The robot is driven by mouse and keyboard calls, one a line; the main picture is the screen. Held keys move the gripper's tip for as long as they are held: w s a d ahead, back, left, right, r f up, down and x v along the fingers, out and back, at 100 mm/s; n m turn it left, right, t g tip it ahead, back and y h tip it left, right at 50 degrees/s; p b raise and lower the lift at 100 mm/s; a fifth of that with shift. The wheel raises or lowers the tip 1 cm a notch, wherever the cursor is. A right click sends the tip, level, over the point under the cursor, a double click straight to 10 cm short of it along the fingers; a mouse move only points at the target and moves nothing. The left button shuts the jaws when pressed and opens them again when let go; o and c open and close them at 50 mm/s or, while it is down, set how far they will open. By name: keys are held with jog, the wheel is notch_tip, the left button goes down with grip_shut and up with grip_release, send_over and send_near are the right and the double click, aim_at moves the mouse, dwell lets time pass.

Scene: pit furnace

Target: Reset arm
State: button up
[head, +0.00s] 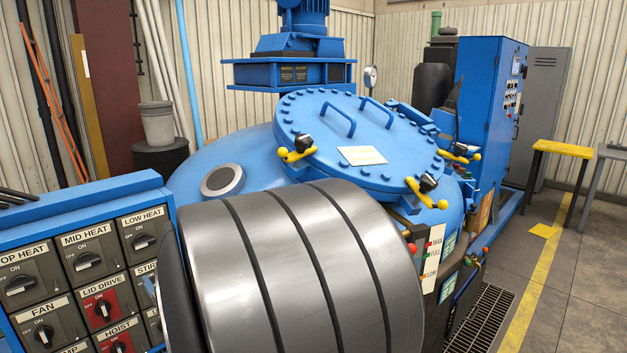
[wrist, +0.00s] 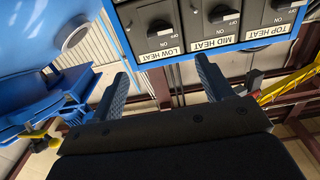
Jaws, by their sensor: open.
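My gripper (wrist: 161,66) is open and empty, its two dark fingers spread apart in the wrist view. In the head view the switch panel (head: 85,186) stands at the lower left. My large grey banded arm link fills the lower middle and hides the panel's right edge. The gripper cannot be made out in the head view.
The blue furnace lid (head: 335,140) with yellow-handled clamps is behind my arm. A blue control cabinet (head: 490,110) and a yellow-topped stand (head: 563,149) are at the right. Open floor (head: 580,270) lies at the lower right. A grey bucket (head: 157,124) stands at the left.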

aim_at(144, 242)
jog(key=w+a+m, duration=0.1)
jog(key=w+a, duration=1)
jog(key=v, duration=1.8)
jog(key=w+a+n, duration=0.7)
jog(key=w+a, duration=0.1)
jog(key=shift+w+a+r, duration=0.2)
jog(key=shift+w+r, duration=0.15)
jog(key=shift+r, duration=0.1)
dwell(1.4)
